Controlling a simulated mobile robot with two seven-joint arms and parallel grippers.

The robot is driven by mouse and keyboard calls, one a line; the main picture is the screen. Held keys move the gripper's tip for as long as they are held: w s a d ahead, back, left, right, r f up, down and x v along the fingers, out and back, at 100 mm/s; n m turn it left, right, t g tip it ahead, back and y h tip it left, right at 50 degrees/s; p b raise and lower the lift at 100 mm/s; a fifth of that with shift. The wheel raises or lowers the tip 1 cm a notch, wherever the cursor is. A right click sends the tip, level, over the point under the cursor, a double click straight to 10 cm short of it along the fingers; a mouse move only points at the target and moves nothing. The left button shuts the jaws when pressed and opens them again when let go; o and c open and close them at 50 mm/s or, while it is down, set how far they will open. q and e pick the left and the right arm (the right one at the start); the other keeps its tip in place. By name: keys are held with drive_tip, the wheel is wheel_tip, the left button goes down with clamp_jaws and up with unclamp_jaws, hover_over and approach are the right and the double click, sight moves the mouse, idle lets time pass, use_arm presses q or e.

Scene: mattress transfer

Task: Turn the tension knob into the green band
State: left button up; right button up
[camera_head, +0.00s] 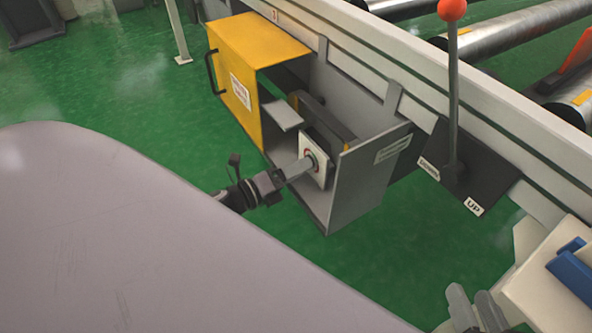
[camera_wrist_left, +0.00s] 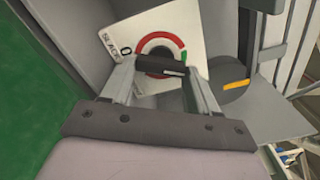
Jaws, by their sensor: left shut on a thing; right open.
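The tension knob (camera_wrist_left: 162,66) is a black bar at the centre of a white dial plate (camera_wrist_left: 112,40). My left gripper (camera_head: 309,163) is shut on the knob, with one finger at each end of the bar in the left wrist view (camera_wrist_left: 160,80). The bar lies nearly level there, its right end slightly lower. A red arc (camera_wrist_left: 160,38) curves above the knob. My right gripper (camera_head: 476,300) is open and empty at the lower right.
The dial sits inside an open grey box (camera_head: 358,190) with a yellow door (camera_head: 238,80). A red-balled lever (camera_head: 453,90) stands right of it. The large pale mattress-like surface (camera_head: 150,240) fills the lower left. Green floor (camera_head: 400,260) lies between.

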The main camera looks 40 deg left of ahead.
drive_tip(key=shift+r, duration=0.1)
use_arm(q)
drive_tip(key=o, duration=1.1)
drive_tip(key=shift+c, duration=0.2)
drive_tip(key=p+v, duration=0.1)
drive_tip(key=v, duration=0.6)
drive_tip(key=shift+p, duration=0.3)
use_arm(e)
drive_tip(key=shift+w+a+r+y, duration=0.2)
drive_tip(key=shift+a+y, duration=0.1)
drive_tip(key=shift+a, duration=0.35)
drive_tip(key=shift+f, duration=0.1)
